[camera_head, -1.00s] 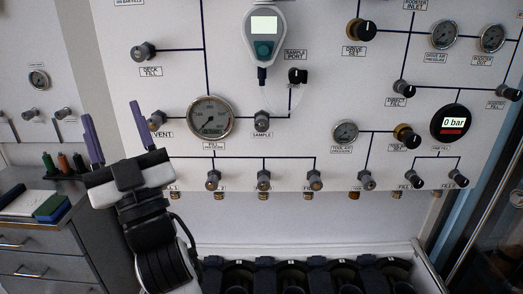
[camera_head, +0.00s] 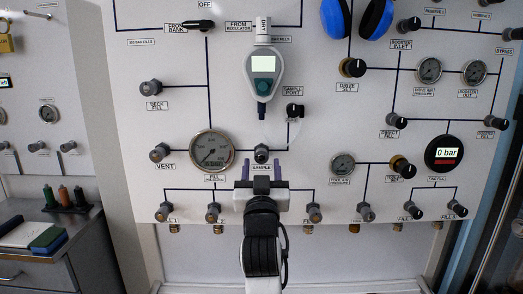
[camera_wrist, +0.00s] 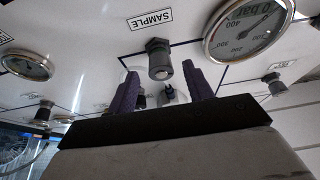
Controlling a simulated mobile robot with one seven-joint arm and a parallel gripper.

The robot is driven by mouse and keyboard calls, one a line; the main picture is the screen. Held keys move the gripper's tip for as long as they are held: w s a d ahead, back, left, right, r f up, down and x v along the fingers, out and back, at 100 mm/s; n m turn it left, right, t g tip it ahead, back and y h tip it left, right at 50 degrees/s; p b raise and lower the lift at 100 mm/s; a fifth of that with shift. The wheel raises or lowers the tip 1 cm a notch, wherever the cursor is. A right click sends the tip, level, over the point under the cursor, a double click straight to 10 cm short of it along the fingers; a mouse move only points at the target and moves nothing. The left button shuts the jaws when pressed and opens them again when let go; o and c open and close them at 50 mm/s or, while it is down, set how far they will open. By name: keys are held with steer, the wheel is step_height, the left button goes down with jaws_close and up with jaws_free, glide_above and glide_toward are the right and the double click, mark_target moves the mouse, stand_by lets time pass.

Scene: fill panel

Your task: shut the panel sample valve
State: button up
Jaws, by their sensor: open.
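The panel sample valve (camera_head: 262,154) is a small dark knob on the white panel, just above the SAMPLE label, to the right of the large fill gauge (camera_head: 211,151). In the wrist view the valve knob (camera_wrist: 159,60) stands out from the panel near the SAMPLE label (camera_wrist: 149,19). My gripper (camera_head: 262,172) is open in front of the panel, its two purple fingers either side of the valve in the picture. In the wrist view my fingers (camera_wrist: 159,84) spread below the knob, with no visible contact. The gap in depth is hard to judge.
The vent knob (camera_head: 160,153) is left of the large gauge. A handheld analyser (camera_head: 263,66) hangs above the sample valve, with the sample port (camera_head: 294,111) to its lower right. A row of fill valves runs below, and a smaller gauge (camera_head: 342,164) is on the right.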

mark_target(261, 161)
steer(key=shift+p+x, duration=0.5)
steer(key=shift+x, duration=1.6)
steer(key=shift+c, duration=0.3)
steer(key=c, duration=0.9)
